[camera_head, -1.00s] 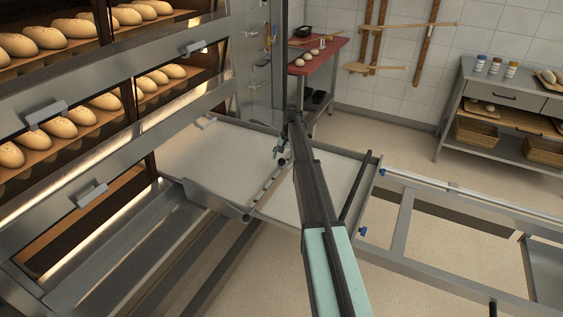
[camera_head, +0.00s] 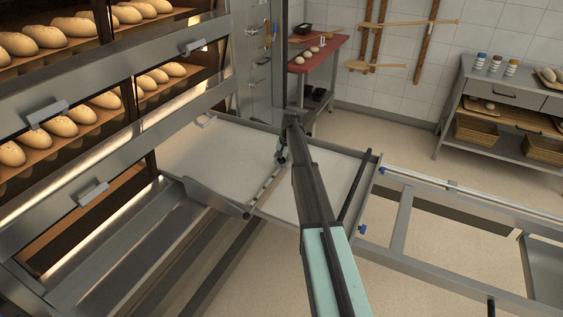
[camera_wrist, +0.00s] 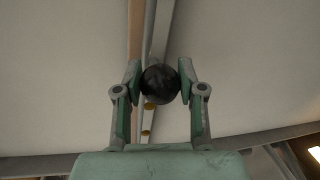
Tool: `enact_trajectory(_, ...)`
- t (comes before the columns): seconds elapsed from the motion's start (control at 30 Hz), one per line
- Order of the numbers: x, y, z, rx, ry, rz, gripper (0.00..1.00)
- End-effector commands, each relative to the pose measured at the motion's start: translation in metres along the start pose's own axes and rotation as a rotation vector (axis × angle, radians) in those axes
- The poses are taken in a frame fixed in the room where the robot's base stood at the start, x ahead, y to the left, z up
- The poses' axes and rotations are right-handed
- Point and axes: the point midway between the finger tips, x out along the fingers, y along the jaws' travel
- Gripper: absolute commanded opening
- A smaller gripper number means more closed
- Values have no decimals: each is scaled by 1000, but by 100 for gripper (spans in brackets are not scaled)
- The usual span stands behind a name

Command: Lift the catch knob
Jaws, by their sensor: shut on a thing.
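The catch knob (camera_wrist: 160,84) is a round black ball in the middle of the wrist view. My gripper (camera_wrist: 160,82) has one green finger on each side of it and is shut on it. In the head view my gripper (camera_head: 281,157) is small and dark, over the crossbar (camera_head: 268,186) of the pale loader bed (camera_head: 215,160). The knob is hidden there behind my gripper and arm. In the wrist view, small brass-coloured parts show just below the knob, beside the bar.
The deck oven (camera_head: 120,100) with bread loaves stands on the left, its handles sticking out. A metal frame with rails (camera_head: 450,205) extends right from the bed. A red-topped table (camera_head: 320,58) and a grey workbench (camera_head: 495,100) stand at the back. Open floor lies between.

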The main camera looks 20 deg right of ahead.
Motion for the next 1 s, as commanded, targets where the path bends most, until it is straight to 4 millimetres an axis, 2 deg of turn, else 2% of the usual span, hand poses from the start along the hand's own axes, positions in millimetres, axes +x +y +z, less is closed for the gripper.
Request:
enact_trajectory(0.17, -18, -3, 0, 0, -1, 0, 0)
enact_trajectory(0.4, -20, -4, 0, 0, 0, 0, 0)
enact_trajectory(0.43, -20, -4, 0, 0, 0, 0, 46)
enact_trajectory(0.5, -20, -4, 0, 0, 0, 0, 65)
enact_trajectory(0.83, -21, -4, 0, 0, 0, 0, 65)
enact_trajectory(1.0, -34, -4, 0, 0, 2, -1, 65)
